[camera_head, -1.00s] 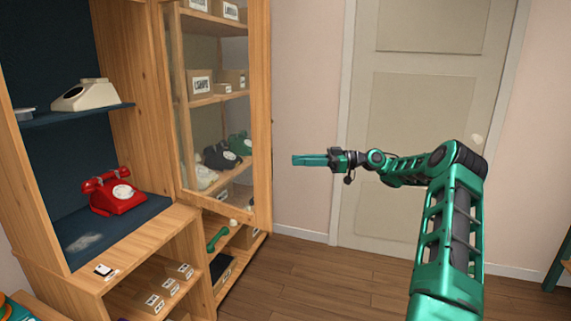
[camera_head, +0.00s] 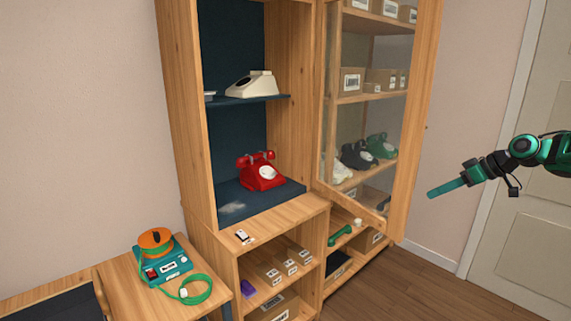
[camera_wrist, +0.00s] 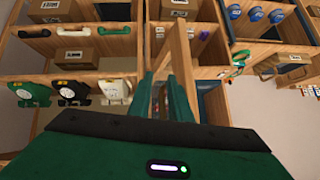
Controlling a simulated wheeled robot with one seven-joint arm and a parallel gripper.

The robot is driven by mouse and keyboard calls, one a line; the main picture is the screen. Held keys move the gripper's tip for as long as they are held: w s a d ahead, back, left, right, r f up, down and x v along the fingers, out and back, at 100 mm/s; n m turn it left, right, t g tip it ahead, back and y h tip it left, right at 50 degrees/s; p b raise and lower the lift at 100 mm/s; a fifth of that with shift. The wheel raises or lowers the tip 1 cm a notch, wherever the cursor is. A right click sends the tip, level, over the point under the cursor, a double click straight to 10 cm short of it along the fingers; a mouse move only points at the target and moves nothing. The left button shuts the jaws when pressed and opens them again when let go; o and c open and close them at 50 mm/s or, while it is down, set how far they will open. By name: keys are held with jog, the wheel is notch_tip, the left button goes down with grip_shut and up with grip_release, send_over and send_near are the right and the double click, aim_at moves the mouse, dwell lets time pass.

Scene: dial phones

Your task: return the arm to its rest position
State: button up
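My gripper (camera_head: 431,193) is at the right in the head view, raised in the air in front of the door. It points left and slightly down, toward the glass-doored cabinet, and is apart from it. In the wrist view, its two green fingers (camera_wrist: 161,98) stand apart with a gap between them, and nothing is held. My arm enters from the right edge of the head view; most of it is out of frame.
A red phone (camera_head: 261,171) and a cream phone (camera_head: 252,84) sit on shelves at the left of my gripper. The open glass cabinet door (camera_head: 413,120) juts out nearby. A teal device (camera_head: 161,266) stands on the low table. Floor (camera_head: 400,290) is clear.

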jog(key=s+d+r+m+g+h, duration=0.1)
jog(key=s+d+r+m+h, duration=0.15)
jog(key=s, duration=0.65)
jog(key=s+d+r+m+g+h, duration=0.15)
jog(key=s+m+h, duration=0.25)
jog(key=s, duration=0.4)
jog(key=s+a+f+m+g, duration=0.1)
jog(key=s+a+f+m, duration=0.1)
jog(key=s, duration=0.8)
jog(key=s+a+f+m+g, duration=0.1)
jog(key=s+a+f+m, duration=0.2)
jog(key=s, duration=0.7)
jog(key=s+a+f+m+g, duration=0.2)
jog(key=s+a+f, duration=0.2)
jog(key=s, duration=0.7)
jog(key=shift+a, duration=0.7)
jog(key=shift+w+f, duration=0.1)
jog(key=shift+w+f, duration=0.25)
jog(key=shift+w, duration=0.35)
jog(key=shift+h, duration=0.25)
